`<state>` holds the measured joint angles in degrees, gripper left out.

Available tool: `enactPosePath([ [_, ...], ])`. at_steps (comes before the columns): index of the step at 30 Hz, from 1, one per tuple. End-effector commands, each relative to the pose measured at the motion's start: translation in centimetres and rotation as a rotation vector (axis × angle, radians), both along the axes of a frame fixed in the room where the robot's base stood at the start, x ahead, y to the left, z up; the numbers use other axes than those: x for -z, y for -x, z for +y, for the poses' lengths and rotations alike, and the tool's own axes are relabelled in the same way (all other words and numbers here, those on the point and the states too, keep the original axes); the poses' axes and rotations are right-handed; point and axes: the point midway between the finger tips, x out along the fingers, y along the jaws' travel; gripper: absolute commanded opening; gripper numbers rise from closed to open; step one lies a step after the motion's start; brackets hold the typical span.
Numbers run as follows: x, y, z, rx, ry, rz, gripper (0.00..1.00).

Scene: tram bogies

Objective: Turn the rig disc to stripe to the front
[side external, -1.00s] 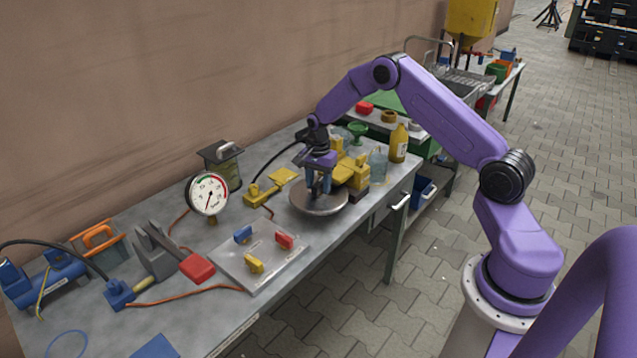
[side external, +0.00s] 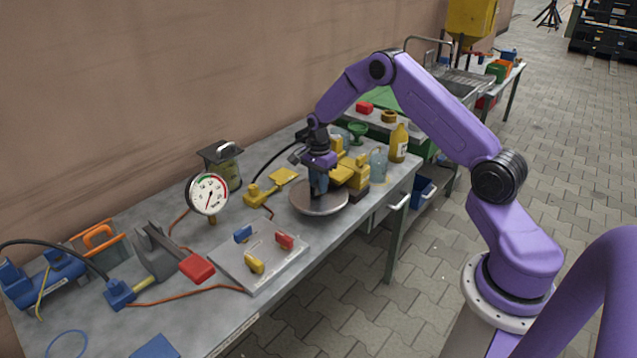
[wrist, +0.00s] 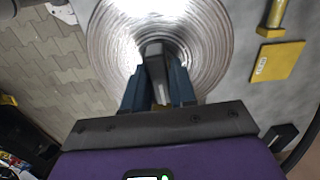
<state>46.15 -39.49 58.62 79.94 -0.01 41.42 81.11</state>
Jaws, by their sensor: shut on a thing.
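The rig disc (side external: 330,205) is a round, shiny metal plate lying flat near the front edge of the workbench. In the wrist view the disc (wrist: 207,50) shows ring-like brushed marks and strong glare. I cannot make out a stripe on it in either view. My gripper (side external: 318,190) points down over the disc's middle. In the wrist view its blue fingers (wrist: 157,75) are shut on a grey upright grip (wrist: 154,49) at the disc's centre. The fingers hide part of the grip and the disc's near side.
Yellow blocks (side external: 352,172) stand close behind and right of the disc, with a glass jar (side external: 378,164) and a yellow bottle (side external: 399,143) beyond. A plate with coloured clips (side external: 258,262) lies in front left. A dial gauge (side external: 207,194) stands left.

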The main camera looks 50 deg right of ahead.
Motion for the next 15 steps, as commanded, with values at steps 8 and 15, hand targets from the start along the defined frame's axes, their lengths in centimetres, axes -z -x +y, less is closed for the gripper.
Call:
enactPosePath([
  [8,-0.04,0.00,0.09,0.254,0.000,0.001,0.00],
  [15,-0.05,0.00,0.09,0.483,0.000,0.001,0.00],
])
